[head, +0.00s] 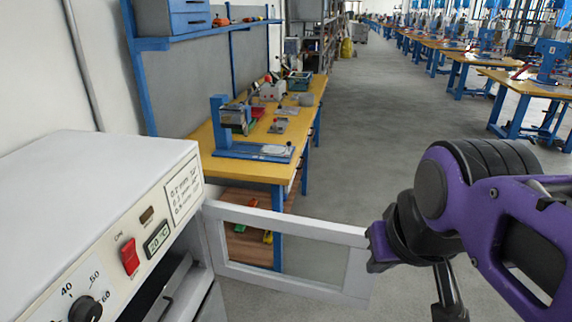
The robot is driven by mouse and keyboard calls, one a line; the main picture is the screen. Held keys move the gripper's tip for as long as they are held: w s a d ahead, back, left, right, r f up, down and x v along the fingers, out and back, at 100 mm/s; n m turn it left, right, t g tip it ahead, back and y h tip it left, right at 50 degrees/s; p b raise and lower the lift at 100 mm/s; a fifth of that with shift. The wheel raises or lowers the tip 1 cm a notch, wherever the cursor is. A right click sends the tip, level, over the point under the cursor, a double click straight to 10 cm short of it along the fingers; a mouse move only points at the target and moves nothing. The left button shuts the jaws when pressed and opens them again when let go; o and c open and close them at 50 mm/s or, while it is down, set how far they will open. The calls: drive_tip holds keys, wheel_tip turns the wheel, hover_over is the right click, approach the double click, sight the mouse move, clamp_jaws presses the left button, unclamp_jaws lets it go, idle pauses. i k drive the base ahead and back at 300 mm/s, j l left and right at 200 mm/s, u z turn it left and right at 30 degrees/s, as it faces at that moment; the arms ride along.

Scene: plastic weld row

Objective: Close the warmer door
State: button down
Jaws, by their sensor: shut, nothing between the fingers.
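The warmer (90,190) is a white box at the left with a red switch, a small display and a dial on its front panel. Its door (240,214) is a white frame with a clear window. The door stands wide open, reaching out to the right from the warmer's far front edge. My gripper (374,248) is shut and empty at the door's free end, overlapping its edge in the picture. I cannot tell whether it touches the door. Part of the dark warmer opening (175,287) shows below the panel.
A yellow-topped workbench (258,168) with a blue fixture (232,135) stands behind the door, with a blue-framed rack above it. Rows of similar tables (520,84) stand far right. The grey floor (360,120) between them is clear.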

sight(356, 291)
drive_tip(key=i+l+z, duration=0.1)
drive_tip(key=l+z, duration=0.15)
drive_tip(key=i+l+z, duration=0.2)
drive_tip(key=l, duration=0.2)
drive_tip(key=i+l, duration=0.25)
drive_tip(key=i, duration=0.15)
drive_tip(key=i+l, duration=0.25)
drive_tip(key=i, duration=0.15)
drive_tip(key=i+u, duration=0.15)
drive_tip(key=u, duration=0.25)
drive_tip(key=i+l+u, duration=0.1)
drive_tip(key=u, duration=0.3)
drive_tip(key=i+l+u, duration=0.15)
drive_tip(key=u, duration=0.25)
drive_tip(key=i+u, duration=0.15)
drive_tip(key=u, duration=0.3)
drive_tip(key=i+l+u, duration=0.1)
drive_tip(key=u, duration=0.4)
drive_tip(key=i+l+u, duration=0.1)
drive_tip(key=l+u, duration=0.15)
drive_tip(key=u, duration=0.2)
drive_tip(key=i+l+u, duration=0.1)
drive_tip(key=u, duration=0.35)
drive_tip(key=l+u, duration=0.25)
drive_tip(key=u, duration=0.2)
drive_tip(key=k+l+u, duration=0.25)
drive_tip(key=l+u, duration=0.25)
drive_tip(key=j+u, duration=0.1)
drive_tip(key=u, duration=0.85)
